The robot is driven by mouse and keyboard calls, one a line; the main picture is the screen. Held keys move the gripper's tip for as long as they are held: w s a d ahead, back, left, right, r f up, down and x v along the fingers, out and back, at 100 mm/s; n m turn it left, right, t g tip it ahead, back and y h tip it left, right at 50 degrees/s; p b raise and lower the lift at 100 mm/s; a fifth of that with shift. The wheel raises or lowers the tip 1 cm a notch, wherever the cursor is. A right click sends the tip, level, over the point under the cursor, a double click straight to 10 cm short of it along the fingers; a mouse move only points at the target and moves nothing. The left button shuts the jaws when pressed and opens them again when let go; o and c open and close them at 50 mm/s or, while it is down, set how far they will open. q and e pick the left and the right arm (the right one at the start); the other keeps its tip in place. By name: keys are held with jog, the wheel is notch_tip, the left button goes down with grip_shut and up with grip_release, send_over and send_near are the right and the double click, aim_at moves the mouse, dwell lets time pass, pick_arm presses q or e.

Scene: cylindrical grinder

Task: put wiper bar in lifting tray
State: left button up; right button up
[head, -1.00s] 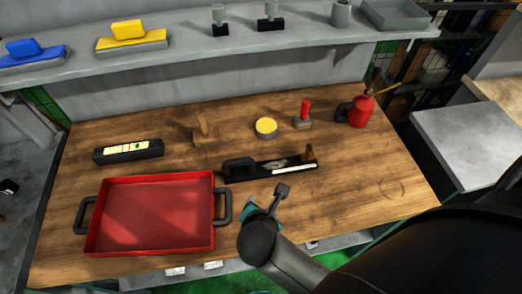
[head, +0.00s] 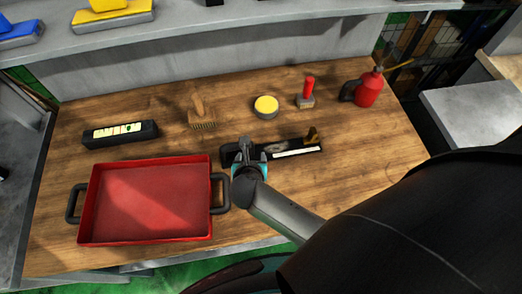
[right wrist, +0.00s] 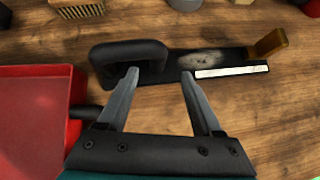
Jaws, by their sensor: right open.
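The wiper bar (head: 284,150) lies flat on the wooden bench. It is a long black plate with a black loop handle at its left end, a white strip along its near edge and a brass-coloured block at its right end. It also shows in the right wrist view (right wrist: 217,58). The red lifting tray (head: 146,203), with a black handle at each side, stands left of it and looks empty. My right gripper (right wrist: 160,74) is open and empty over the bar's handle end; I cannot tell whether it touches. My left gripper is out of view.
A black block with a pale label (head: 120,132) lies behind the tray.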

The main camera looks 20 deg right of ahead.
aim_at(250, 152)
jog(key=shift+a+b+x, duration=0.2)
jog(key=shift+b+x, duration=0.65)
jog(key=shift+x, duration=2.05)
jog(key=shift+w, duration=0.1)
jog(key=shift+c, duration=0.4)
grip_shut()
jog(key=shift+r, duration=0.1)
